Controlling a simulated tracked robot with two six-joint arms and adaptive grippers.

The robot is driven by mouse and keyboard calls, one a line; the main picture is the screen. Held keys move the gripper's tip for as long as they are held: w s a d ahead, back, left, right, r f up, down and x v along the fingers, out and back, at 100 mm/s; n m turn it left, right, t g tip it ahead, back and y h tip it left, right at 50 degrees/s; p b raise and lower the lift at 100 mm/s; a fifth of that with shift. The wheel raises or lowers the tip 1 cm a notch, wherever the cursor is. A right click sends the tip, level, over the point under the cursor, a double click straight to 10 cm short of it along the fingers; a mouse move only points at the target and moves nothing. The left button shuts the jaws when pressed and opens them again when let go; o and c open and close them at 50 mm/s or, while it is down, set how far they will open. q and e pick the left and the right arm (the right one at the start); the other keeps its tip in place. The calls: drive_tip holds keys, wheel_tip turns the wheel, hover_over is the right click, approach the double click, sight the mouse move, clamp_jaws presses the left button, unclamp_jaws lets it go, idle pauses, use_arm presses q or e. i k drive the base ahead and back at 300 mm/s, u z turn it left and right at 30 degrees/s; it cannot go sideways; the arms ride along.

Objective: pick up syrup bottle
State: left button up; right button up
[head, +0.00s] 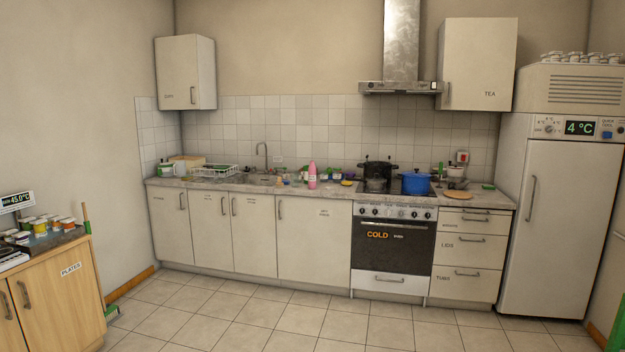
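A pink bottle (312,176) stands upright on the kitchen counter (240,187), between the sink and the stove. It is too small in the head view to read a label, so I cannot tell whether it is the syrup bottle. Several small bottles and jars stand behind it and to its right, including a green one (304,173). Neither of my grippers is in view.
The stove (393,245) holds a blue pot (415,184) and a dark pot (378,172). A fridge (558,228) stands at the right. A wooden cabinet (62,295) with jars on top stands at the left. The tiled floor (300,325) between is clear.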

sight(311, 169)
drive_tip(key=u, duration=0.15)
drive_tip(key=i, duration=3.25)
drive_tip(key=z, duration=0.2)
drive_tip(key=i, duration=2.4)
drive_tip(key=z, duration=0.3)
